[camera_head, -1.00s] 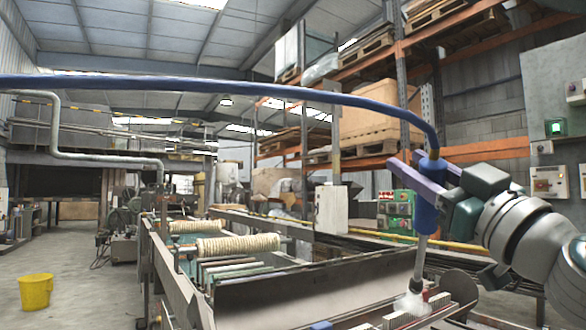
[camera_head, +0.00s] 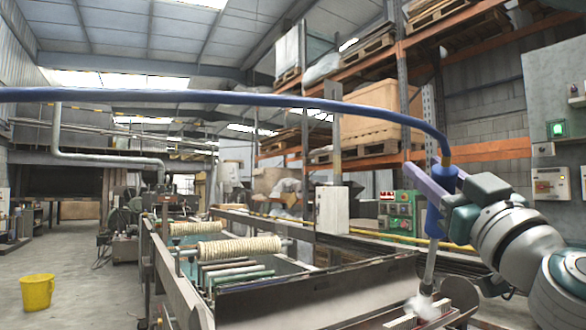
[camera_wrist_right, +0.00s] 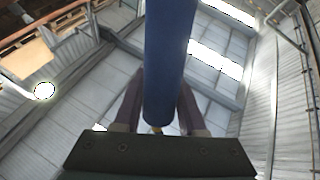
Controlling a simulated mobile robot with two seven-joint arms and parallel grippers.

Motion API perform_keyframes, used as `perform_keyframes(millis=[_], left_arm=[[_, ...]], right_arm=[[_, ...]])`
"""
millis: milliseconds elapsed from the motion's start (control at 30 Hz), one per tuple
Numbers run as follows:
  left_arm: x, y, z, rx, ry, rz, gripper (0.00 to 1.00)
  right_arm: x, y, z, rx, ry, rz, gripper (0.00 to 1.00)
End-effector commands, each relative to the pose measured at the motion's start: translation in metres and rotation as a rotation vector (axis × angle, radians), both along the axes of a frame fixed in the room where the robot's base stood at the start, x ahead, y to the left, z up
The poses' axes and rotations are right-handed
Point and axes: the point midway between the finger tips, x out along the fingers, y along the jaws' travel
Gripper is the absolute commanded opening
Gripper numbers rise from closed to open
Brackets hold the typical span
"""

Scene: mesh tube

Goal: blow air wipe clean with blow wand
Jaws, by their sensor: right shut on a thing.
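The blow wand (camera_head: 434,218) has a blue handle and a thin grey nozzle pointing down. A blue hose runs from its top toward the left edge of the head view. My right gripper (camera_head: 438,190), with purple fingers, is shut on the handle, which stands nearly upright. In the right wrist view the blue handle (camera_wrist_right: 169,70) fills the middle between the fingers. A whitish puff (camera_head: 422,306) sits at the nozzle tip, over a narrow block with a reddish edge (camera_head: 432,322) at the lower right. My left gripper is not in view.
A metal trough (camera_head: 310,296) lies left of the nozzle, with rollers and a cream rope-wound spool (camera_head: 240,247) behind it. A yellow bucket (camera_head: 37,292) stands on open floor at left. A grey control cabinet (camera_head: 550,150) stands at right.

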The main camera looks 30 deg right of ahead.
Motion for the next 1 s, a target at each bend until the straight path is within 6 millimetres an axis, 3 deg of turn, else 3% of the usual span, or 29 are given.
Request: perform_keyframes(millis=[33, 167, 400, 800, 1000], left_arm=[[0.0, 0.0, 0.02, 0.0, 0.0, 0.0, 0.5], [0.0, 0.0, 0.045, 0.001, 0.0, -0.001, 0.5], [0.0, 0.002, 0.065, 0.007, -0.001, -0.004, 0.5], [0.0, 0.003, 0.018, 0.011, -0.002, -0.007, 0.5], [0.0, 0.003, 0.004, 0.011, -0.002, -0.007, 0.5]], right_arm=[[0.0, -0.013, 0.015, 0.046, -0.027, -0.075, 0.0], [-0.007, -0.038, 0.026, 0.148, -0.108, -0.271, 0.0], [-0.024, -0.046, 0.033, 0.235, -0.222, -0.481, 0.0], [-0.015, -0.057, 0.001, 0.241, -0.24, -0.506, 0.0], [-0.01, -0.061, -0.006, 0.24, -0.238, -0.506, 0.0]])
